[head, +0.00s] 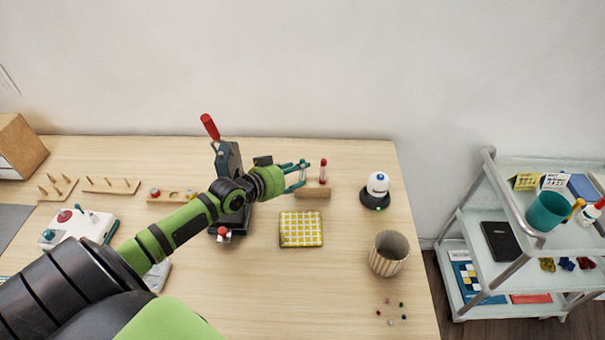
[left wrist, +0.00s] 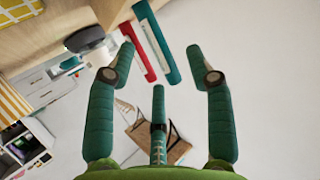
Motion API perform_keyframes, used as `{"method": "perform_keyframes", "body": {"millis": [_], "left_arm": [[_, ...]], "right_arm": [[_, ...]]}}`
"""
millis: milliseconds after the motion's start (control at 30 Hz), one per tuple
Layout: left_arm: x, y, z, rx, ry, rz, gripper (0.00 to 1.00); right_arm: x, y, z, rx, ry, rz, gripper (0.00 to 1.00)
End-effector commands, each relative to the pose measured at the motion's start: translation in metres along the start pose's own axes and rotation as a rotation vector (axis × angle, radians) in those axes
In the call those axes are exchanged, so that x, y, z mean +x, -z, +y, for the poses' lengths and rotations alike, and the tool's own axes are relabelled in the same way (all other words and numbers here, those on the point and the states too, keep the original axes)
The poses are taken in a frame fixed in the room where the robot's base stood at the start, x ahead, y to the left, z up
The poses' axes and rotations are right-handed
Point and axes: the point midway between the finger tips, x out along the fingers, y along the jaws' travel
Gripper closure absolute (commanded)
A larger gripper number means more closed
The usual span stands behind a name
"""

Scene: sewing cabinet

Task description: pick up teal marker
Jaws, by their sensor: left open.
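The teal marker (left wrist: 156,42) shows in the left wrist view, ahead of and between the tips of my left gripper (left wrist: 159,62), whose green fingers are spread. The fingers do not appear closed on it. A red marker (left wrist: 137,52) stands just left of the teal one in that view. In the head view, my left gripper (head: 303,172) is at the wooden block (head: 314,194), left of the red marker (head: 323,172) standing in it. I cannot tell the teal marker from the green fingers there. My right gripper is not in view.
A yellow checked pad (head: 301,230) lies in front of the block. A white-topped device (head: 377,187) stands right of it, and a striped cup (head: 389,254) is nearer. A red-handled press (head: 229,160) is behind my left forearm. A cart (head: 500,195) stands right of the table.

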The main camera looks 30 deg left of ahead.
Motion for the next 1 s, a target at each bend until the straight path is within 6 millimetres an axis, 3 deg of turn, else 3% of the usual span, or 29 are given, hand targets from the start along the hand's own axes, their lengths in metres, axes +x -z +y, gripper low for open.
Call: {"method": "perform_keyframes", "body": {"millis": [233, 533, 567, 600, 700, 1000], "left_arm": [[0.031, 0.002, 0.001, -0.001, 0.000, 0.002, 0.47], [0.036, 0.002, 0.001, 0.000, 0.000, 0.001, 0.47], [0.036, 0.002, 0.001, 0.000, 0.000, 0.001, 0.51], [0.036, 0.002, 0.001, 0.000, 0.000, 0.001, 0.65], [0.036, 0.002, 0.001, 0.000, 0.000, 0.001, 0.90], [0.035, 0.002, 0.001, 0.000, 0.000, 0.000, 0.92]], "right_arm": [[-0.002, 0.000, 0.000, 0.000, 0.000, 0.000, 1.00], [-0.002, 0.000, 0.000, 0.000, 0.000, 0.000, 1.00], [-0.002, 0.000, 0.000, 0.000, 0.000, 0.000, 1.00], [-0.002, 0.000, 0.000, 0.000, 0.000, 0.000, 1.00], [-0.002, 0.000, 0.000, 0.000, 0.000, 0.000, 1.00], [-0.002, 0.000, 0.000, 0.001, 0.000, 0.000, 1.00]]}}
